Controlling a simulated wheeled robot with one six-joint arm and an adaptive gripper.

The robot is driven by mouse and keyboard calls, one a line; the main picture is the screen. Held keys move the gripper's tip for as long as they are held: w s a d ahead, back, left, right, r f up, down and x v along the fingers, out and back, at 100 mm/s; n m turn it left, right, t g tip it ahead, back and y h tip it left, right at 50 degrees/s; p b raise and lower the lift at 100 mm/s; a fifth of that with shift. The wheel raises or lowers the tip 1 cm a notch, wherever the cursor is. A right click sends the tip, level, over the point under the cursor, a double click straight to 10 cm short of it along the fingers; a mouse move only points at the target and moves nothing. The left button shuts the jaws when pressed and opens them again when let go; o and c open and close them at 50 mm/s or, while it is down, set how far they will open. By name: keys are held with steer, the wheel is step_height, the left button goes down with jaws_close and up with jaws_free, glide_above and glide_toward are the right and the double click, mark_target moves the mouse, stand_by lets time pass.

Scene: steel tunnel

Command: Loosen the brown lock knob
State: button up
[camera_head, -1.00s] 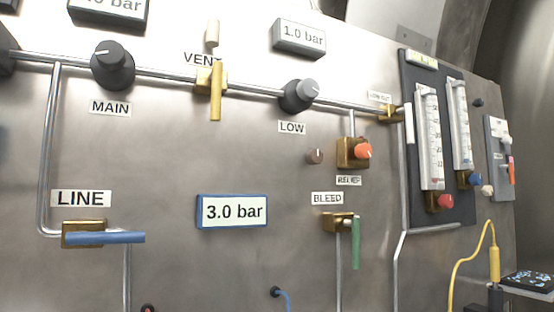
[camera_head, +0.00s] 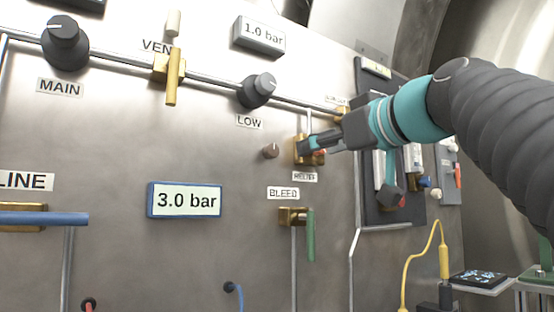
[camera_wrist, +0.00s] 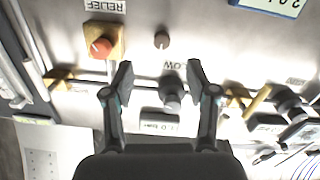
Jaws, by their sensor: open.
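The brown lock knob (camera_head: 271,151) is a small round knob on the steel panel, left of the brass relief valve and below the LOW knob. In the wrist view the brown knob (camera_wrist: 162,40) lies beyond the open fingertips, roughly centred between them. My gripper (camera_head: 312,146) reaches in from the right and overlaps the relief valve in the head view. In the wrist view my gripper (camera_wrist: 160,76) has its two fingers spread apart with nothing between them. The brown knob is clear of both fingers.
The relief valve's orange knob (camera_wrist: 101,47) sits beside the brown knob, partly hidden in the head view. The LOW knob (camera_head: 257,90), green BLEED lever (camera_head: 311,235) and blue-framed 3.0 bar display (camera_head: 185,200) surround it. Bare panel lies between the brown knob and the display.

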mark_target(274, 149)
steer(key=shift+n, duration=0.3)
steer(key=p+x, duration=0.1)
steer(key=x, duration=0.3)
steer(key=r+p+x, duration=0.1)
steer(key=x, duration=0.4)
steer(key=r+p+x, duration=0.1)
steer(key=x, duration=0.3)
steer(key=shift+w+a+r, duration=0.1)
steer(key=shift+a, duration=0.35)
jaws_close()
